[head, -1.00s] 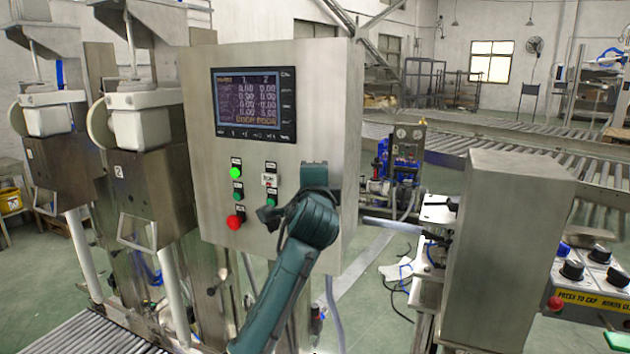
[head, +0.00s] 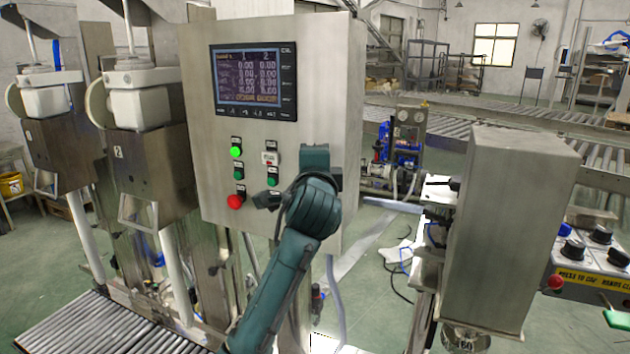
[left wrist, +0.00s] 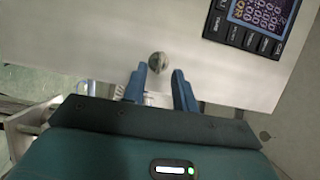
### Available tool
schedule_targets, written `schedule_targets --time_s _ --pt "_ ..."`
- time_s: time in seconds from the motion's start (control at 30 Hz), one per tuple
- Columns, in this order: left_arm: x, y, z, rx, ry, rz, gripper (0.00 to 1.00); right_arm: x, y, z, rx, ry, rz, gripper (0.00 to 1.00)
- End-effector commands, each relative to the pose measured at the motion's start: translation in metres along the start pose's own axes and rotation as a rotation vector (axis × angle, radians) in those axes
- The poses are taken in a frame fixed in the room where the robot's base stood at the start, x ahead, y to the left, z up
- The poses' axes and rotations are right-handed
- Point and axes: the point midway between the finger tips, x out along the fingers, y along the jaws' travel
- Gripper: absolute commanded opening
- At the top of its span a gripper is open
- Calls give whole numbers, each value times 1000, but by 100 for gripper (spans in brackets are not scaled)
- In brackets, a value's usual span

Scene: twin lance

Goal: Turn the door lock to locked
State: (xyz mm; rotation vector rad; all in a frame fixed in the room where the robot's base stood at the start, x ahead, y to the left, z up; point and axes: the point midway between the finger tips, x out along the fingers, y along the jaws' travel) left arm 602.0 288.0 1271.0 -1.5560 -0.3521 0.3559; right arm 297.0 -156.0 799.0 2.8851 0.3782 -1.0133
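The door lock (left wrist: 158,62) is a small round metal knob on the steel cabinet door, seen in the left wrist view. My left gripper (left wrist: 159,71) is open, with its two blue fingers apart and their tips on either side of the knob's lower edge. I cannot tell whether they touch it. In the head view my left arm (head: 312,207) reaches up to the right part of the steel control cabinet (head: 325,70) and hides the lock and the fingertips. My right gripper is not in view.
The cabinet front has a screen (head: 247,78), a lit green button (head: 236,152) and a red button (head: 235,202). Filling machines (head: 140,95) stand to the left. Another steel box (head: 510,230) stands to the right, with a gap between.

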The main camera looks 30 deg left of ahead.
Motion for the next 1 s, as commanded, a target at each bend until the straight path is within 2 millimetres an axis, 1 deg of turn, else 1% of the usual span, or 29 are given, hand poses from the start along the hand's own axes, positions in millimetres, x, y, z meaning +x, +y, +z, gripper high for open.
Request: schedule_targets --time_s 0.03,0.2,0.3,0.4,0.5,0.6,1.0 --pt "-13 2 -1 -3 3 -3 28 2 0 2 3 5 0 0" --pt "-52 2 0 -4 3 -2 28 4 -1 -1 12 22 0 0" --pt "-70 2 0 -3 3 -1 28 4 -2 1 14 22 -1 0" --pt "-84 1 -1 -3 3 -2 28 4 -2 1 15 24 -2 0" --pt "-92 0 0 -2 2 0 28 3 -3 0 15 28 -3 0" --pt "-95 0 0 -1 0 1 28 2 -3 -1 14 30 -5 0" --pt "-96 0 0 -1 0 1 28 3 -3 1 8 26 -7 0"
